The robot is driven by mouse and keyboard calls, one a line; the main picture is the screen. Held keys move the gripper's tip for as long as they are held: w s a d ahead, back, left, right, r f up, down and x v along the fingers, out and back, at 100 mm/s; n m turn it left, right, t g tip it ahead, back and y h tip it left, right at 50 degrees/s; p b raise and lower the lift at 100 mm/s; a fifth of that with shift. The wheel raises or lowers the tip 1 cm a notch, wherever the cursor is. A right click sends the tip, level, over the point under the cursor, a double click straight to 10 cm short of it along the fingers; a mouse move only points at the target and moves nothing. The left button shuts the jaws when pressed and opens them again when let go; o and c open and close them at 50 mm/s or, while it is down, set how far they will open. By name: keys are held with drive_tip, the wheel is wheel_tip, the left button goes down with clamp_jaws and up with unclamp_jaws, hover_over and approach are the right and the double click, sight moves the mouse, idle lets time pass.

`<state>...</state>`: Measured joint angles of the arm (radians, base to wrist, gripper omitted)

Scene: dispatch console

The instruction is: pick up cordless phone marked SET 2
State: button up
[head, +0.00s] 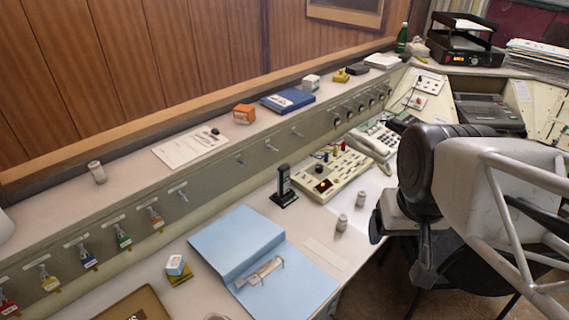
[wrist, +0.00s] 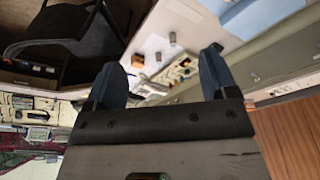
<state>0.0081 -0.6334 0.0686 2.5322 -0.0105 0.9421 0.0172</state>
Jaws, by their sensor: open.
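A dark cordless phone (head: 283,182) stands upright in a small black base on the desk in the head view, left of the beige key panel (head: 330,176). Its marking is too small to read, so I cannot tell whether it says SET 2. My gripper (wrist: 161,70) is open in the wrist view, its two blue fingers apart with nothing held between them. The key panel shows beyond the fingers there, well apart from them. I cannot make out the phone in the wrist view. In the head view my arm fills the right side and the fingers cannot be made out.
An open blue binder (head: 240,243) lies in front of the phone. Two small cylinders (head: 342,223) stand to its right. A desk telephone (head: 374,139) sits behind the panel. A raised ledge (head: 130,195) with tagged keys runs along the back. A chair (wrist: 55,38) is beside the desk.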

sight(286, 181)
drive_tip(key=w+a+f+n+t, duration=0.1)
drive_tip(key=w+f+n+t, duration=0.2)
drive_tip(key=w, duration=1.2)
drive_tip(key=w+f+n+t, duration=0.1)
drive_tip(key=w+f+t, duration=0.3)
drive_tip(key=w, duration=1)
drive_tip(key=w+a+f+n+y, duration=0.2)
drive_tip(key=w+a+f+y, duration=0.3)
drive_tip(key=f, duration=0.4)
drive_tip(key=w+a+f+n+y, duration=0.3)
drive_tip(key=w+a+f+y, duration=0.1)
drive_tip(key=w+a+f, duration=0.3)
drive_tip(key=shift+w+a+f+y, duration=0.15)
drive_tip(key=shift+a+f+y, duration=0.25)
drive_tip(key=shift+a+f, duration=0.95)
drive_tip(key=shift+d+f, duration=0.45)
drive_tip(key=shift+a, duration=0.1)
drive_tip(key=shift+x, duration=1.2)
